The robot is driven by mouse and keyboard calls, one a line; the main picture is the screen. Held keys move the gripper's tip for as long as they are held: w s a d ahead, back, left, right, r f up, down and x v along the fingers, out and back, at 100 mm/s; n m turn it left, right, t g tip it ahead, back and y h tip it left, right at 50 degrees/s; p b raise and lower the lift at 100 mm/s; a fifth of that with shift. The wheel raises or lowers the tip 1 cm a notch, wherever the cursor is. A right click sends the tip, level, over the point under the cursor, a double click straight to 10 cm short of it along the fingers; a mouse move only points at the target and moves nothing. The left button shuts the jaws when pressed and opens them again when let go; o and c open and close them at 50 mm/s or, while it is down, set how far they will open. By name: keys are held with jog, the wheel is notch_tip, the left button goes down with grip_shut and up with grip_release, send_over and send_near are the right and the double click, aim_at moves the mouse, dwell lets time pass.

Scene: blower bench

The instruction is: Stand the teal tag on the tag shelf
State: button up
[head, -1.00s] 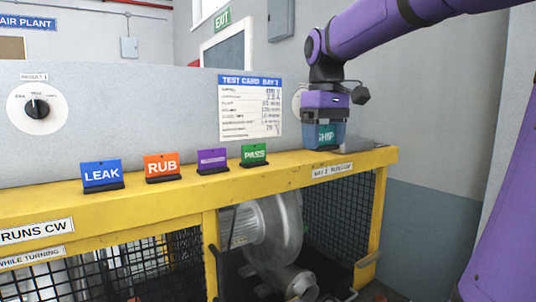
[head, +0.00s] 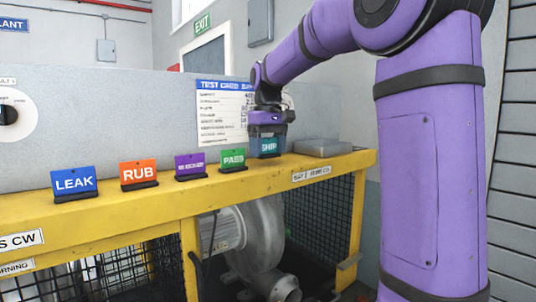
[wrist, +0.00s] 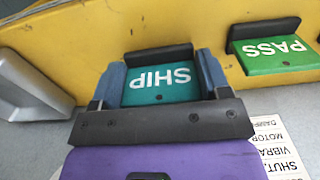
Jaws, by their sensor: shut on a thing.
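The teal tag (head: 268,147), lettered SHIP, is held upright in my gripper (head: 269,133) over the yellow tag shelf (head: 130,203), just right of the green PASS tag (head: 233,159). In the wrist view the two blue-grey fingers are shut on the sides of the teal tag (wrist: 160,85), with its black foot beyond them. The tag's lower edge is at or very near the shelf top; I cannot tell whether it touches.
Purple (head: 190,166), orange RUB (head: 139,175) and blue LEAK (head: 74,182) tags stand in a row to the left. A grey metal tray or block (head: 323,147) lies right of the teal tag. A grey panel with a test card (head: 222,112) rises behind.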

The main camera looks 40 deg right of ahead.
jog(key=shift+f, duration=0.85)
jog(key=shift+f, duration=0.15)
jog(key=o, duration=0.9)
notch_tip(320, 180, up, 12)
jog(key=shift+r, duration=0.15)
jog(key=s+a+f+t, duration=0.1)
jog(key=s+a+f, duration=0.3)
jog(key=s+f, duration=0.2)
jog(key=s+a+f+t, duration=0.2)
jog(key=s+a+f, duration=0.2)
jog(key=s+f, duration=0.3)
jog(key=s+a+f+t, duration=0.2)
jog(key=s+a+f, duration=0.2)
jog(key=s, duration=0.9)
jog(key=shift+a+f, duration=0.2)
jog(key=shift+f, duration=0.45)
jog(key=shift+a+f, duration=0.15)
jog(key=shift+f, duration=0.45)
